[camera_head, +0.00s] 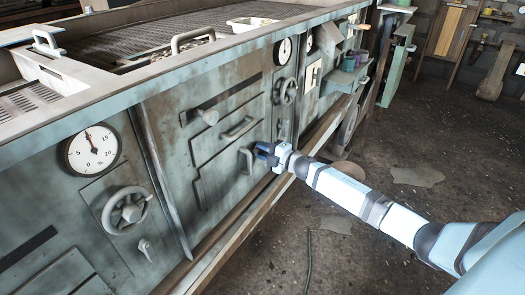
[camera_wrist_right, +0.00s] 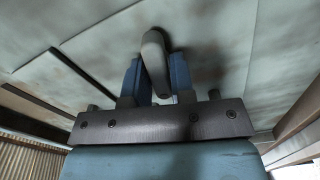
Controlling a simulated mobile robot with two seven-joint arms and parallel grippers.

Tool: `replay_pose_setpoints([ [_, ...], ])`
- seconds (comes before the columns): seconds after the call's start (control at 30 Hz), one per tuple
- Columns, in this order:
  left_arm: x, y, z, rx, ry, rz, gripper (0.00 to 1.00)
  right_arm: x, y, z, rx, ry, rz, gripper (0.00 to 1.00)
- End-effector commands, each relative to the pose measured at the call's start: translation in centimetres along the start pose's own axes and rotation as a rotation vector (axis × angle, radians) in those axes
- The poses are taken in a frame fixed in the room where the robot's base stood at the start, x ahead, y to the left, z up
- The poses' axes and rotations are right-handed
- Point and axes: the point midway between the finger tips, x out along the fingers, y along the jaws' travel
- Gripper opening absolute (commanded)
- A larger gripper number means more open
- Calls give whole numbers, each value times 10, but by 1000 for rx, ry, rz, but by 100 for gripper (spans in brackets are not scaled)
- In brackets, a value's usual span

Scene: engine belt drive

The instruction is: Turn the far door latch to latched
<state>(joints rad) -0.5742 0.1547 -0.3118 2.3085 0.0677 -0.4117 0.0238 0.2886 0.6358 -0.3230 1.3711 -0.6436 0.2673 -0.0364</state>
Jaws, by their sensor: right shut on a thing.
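The far door latch (camera_head: 245,160) is a grey, rounded lever on the front of the green-grey machine. It stands at the right end of a dark-edged door panel (camera_head: 218,174). My right gripper (camera_head: 264,151) reaches it from the right and is shut on it. In the right wrist view the latch (camera_wrist_right: 153,56) lies between the two blue fingers of my right gripper (camera_wrist_right: 155,78), its rounded end pointing up and slightly left. The fingers partly hide the latch in the head view. My left gripper is not in view.
A wooden ledge (camera_head: 225,243) runs along the machine's foot, below my right arm. A handwheel (camera_head: 127,209), gauge (camera_head: 92,149) and small knob (camera_head: 145,247) are on the nearer panel. A bar handle (camera_head: 237,128) is above the latch. The floor (camera_head: 330,262) to the right is mostly clear.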

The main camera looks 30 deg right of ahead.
Motion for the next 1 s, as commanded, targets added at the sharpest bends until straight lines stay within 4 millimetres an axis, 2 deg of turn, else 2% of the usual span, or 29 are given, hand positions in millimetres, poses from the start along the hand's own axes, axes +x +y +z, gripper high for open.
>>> replay_pose_setpoints([
  [0.2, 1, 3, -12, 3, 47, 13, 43, 0, -1, 0, -129, 0, 0, 0],
  [0.4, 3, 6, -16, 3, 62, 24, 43, 0, -1, 0, -197, 1, 0, 0],
  [0.97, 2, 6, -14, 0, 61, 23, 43, 0, -1, 0, -227, 1, -1, 0],
  [1.0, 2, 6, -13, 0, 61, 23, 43, 0, -2, 0, -227, 1, -1, 28],
])
